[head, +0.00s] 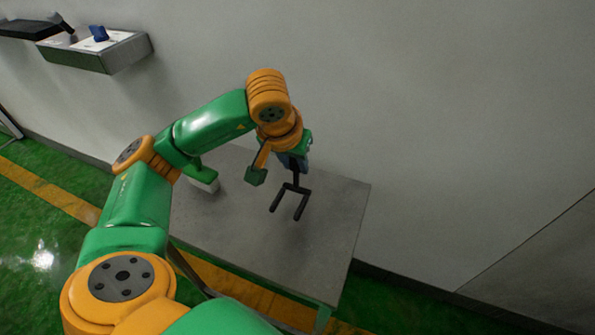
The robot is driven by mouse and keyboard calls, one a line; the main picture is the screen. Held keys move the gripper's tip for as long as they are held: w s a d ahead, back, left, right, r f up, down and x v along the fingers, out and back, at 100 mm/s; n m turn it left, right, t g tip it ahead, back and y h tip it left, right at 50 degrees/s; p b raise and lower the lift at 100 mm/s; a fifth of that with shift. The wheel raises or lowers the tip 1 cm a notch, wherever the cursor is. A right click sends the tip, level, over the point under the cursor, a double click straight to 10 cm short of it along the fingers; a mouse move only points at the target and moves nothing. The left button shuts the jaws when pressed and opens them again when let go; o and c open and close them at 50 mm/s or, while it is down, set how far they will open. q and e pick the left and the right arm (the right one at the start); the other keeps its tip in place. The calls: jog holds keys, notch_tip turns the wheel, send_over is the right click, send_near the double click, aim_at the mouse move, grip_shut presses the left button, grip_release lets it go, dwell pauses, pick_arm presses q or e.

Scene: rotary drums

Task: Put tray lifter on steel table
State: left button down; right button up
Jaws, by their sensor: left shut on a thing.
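The steel table (330,230) is a grey flat-topped table against the wall, in the middle of the head view. My left gripper (279,163) is over the table's back half and is shut on the tray lifter. The tray lifter (291,190) is a black two-pronged fork. Its prongs point toward the front of the table, and its upper end is partly hidden by the gripper. I cannot tell whether the prongs touch the tabletop or hang just above it. My right gripper is not in view.
A metal wall shelf (110,58) with a blue item (99,33) is at the upper left. The table's front and right parts are clear.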

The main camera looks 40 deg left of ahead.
aim_at(299, 174)
pick_arm(q)
jog(key=f, duration=0.3)
jog(key=d+f, duration=0.1)
jog(key=shift+w+f, duration=0.2)
jog(key=shift+w, duration=0.1)
jog(key=c, duration=1)
grip_release()
jog(key=shift+f+b, duration=0.1)
jog(key=shift+b, duration=0.2)
jog(key=shift+c, duration=0.2)
jog(key=o, duration=0.4)
jog(key=shift+o, duration=0.2)
jog(key=shift+s+r, duration=0.15)
jog(key=shift+r, duration=0.5)
jog(key=p+v, duration=0.2)
jog(key=v, duration=0.9)
jog(key=shift+s+p, duration=0.2)
jog(key=shift+p, duration=0.2)
